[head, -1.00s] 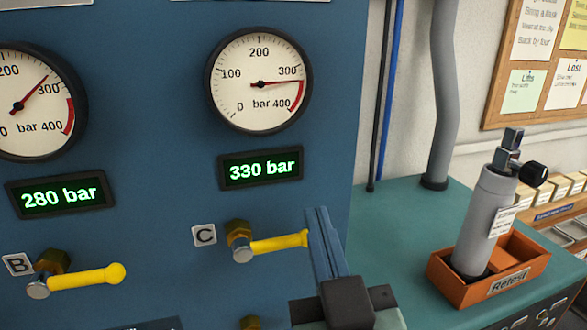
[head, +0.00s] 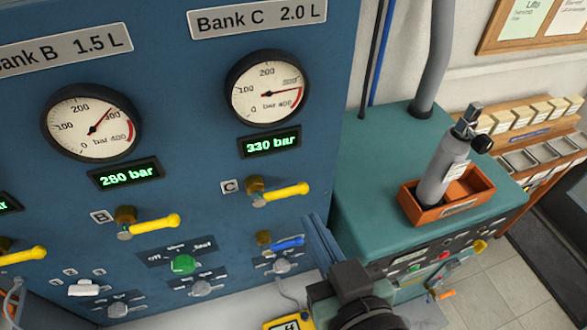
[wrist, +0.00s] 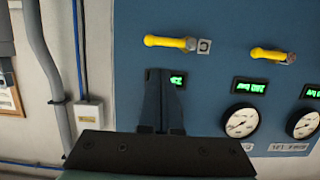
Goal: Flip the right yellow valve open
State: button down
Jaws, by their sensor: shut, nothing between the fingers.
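The right yellow valve (head: 284,192), marked C, is on the blue panel under the 330 bar display. Its handle points sideways to the right in the head view. It also shows at the top of the wrist view (wrist: 168,42). A second yellow valve (head: 156,226), marked B, is to its left, its handle also sideways. My gripper (head: 316,226) is shut and empty, with its fingertips below and right of the valve C handle in the head view. In the wrist view the fingers (wrist: 160,80) appear apart from the handle.
A blue-handled valve (head: 288,243) is below valve C, close to my gripper. A green knob (head: 184,264) is lower left. The teal bench (head: 385,150) on the right carries an orange box (head: 478,186) holding a grey cylinder (head: 442,170).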

aim_at(295, 191)
dwell(0.4)
jog(key=b+x, duration=0.2)
jog(key=x, duration=0.6)
jog(key=shift+w+a+b, duration=0.1)
jog(key=shift+w+b, duration=0.2)
jog(key=shift+w+a+f, duration=0.2)
jog(key=shift+w+f, duration=0.05)
jog(key=shift+w, duration=0.4)
